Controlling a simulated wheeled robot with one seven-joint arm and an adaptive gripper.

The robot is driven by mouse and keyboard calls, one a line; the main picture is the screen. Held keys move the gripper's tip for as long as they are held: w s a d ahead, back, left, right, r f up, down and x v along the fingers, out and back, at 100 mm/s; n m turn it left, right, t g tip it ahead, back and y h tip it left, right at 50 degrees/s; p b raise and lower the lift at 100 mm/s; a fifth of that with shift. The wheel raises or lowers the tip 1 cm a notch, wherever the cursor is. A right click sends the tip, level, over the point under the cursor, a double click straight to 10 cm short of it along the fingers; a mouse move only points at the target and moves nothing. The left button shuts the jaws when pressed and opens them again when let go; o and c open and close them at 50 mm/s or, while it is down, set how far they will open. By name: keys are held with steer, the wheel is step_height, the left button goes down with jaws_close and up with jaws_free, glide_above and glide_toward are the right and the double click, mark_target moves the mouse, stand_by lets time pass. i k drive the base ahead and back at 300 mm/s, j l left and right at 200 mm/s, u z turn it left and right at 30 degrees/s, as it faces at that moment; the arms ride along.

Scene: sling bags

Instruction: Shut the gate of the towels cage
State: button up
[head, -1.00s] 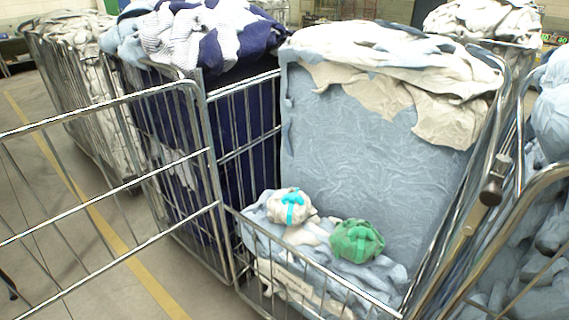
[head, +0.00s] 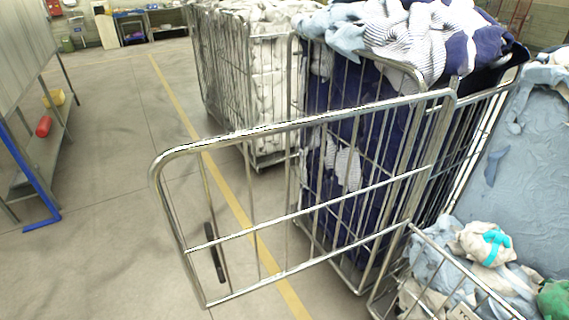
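The gate (head: 330,205), a tubular metal frame with thin bars, stands swung open to the left. Its hinge side meets the left front post of a cage at the right of the head view. A dark handle or latch bar (head: 214,252) hangs near the gate's free end. That cage holds a pale blue load (head: 525,150), with a white bundle tied in turquoise (head: 486,244) and a green bundle (head: 555,298) low at its front. A low front panel (head: 455,270) crosses its opening. My gripper is not in view.
A cage of dark blue and striped cloth (head: 345,150) stands just behind the gate. A cage of white linen (head: 250,85) is farther back. A blue-legged bench (head: 40,190) stands at left. Floor with a yellow line (head: 190,115) is clear between.

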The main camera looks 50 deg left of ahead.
mark_target(171, 154)
steer(key=k+j, duration=0.15)
steer(key=j, duration=0.3)
steer(key=k+j+z, duration=0.1)
steer(key=j, duration=0.35)
steer(key=k+j, duration=0.2)
steer(key=j, duration=0.2)
steer(key=k+j+z, duration=0.1)
steer(key=j, duration=0.35)
steer(key=k+j, duration=0.2)
steer(key=j, duration=0.2)
steer(key=k+j+z, duration=0.15)
steer(key=j, duration=0.25)
steer(key=k+j, duration=0.2)
steer(key=j, duration=0.2)
steer(key=k+j+z, duration=0.1)
steer(key=j, duration=0.3)
steer(key=k, duration=0.1)
